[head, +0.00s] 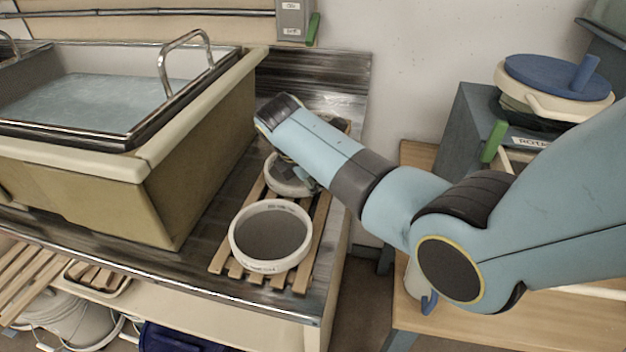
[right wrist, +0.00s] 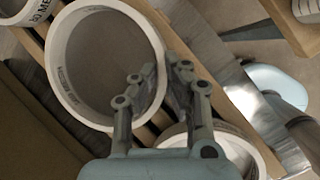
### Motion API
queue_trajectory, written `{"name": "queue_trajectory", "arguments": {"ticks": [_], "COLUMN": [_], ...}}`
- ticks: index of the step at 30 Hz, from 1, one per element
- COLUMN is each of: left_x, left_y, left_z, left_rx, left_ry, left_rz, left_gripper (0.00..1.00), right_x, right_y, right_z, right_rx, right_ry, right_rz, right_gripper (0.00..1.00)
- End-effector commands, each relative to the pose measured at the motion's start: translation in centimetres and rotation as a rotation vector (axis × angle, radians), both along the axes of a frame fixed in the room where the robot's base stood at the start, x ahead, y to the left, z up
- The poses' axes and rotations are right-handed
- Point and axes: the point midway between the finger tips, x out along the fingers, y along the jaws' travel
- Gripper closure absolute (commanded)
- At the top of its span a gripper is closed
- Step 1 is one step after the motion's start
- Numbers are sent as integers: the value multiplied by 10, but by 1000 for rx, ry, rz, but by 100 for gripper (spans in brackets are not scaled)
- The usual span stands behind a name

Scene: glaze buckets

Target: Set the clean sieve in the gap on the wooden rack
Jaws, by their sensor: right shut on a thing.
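The wooden rack (head: 219,259) lies on the metal counter. My right gripper (head: 292,172) is shut on the rim of a white sieve (head: 284,188) over the middle of the rack. In the right wrist view the fingers (right wrist: 157,88) grip the rim of this sieve (right wrist: 70,86), and its mesh looks plain grey. I cannot tell whether it rests on the slats. Another white sieve (head: 270,266) stands on the rack's near end; it shows partly behind the gripper in the wrist view (right wrist: 240,150). A third labelled sieve (right wrist: 36,12) is at the rack's far end. My left gripper is out of view.
A water-filled sink (head: 165,165) stands close along the rack's left side. The counter's edge is close on the right. A wooden bench (head: 500,325) and a bucket with a blue lid (head: 545,75) are further right. Baskets and buckets sit on the shelf below.

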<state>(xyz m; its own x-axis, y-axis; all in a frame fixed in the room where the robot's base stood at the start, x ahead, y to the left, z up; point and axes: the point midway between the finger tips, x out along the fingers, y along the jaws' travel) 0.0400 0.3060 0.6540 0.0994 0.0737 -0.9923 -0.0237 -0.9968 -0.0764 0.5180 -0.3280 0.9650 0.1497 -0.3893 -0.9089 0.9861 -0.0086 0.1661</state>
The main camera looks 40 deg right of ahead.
Motion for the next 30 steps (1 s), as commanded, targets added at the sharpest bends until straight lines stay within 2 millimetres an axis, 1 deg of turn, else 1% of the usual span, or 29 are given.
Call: {"name": "queue_trajectory", "arguments": {"ticks": [3,4,8,9,16,20,23,30], "left_x": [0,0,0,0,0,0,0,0], "left_y": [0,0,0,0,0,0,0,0], "left_z": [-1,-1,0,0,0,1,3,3], "left_rx": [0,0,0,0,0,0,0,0], "left_ry": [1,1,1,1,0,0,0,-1], "left_rz": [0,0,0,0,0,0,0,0], "left_gripper": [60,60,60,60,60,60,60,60], "right_x": [0,0,0,0,0,0,-2,-10], "right_y": [0,0,0,0,0,3,9,31], "right_z": [-3,-2,-2,-2,-1,7,23,72], "right_rx": [0,0,0,0,0,0,1,2], "right_ry": [-1,-1,0,0,0,-3,-5,-4], "right_rz": [0,0,0,0,0,0,0,0], "right_gripper": [100,89,72,69,69,69,69,69]}}
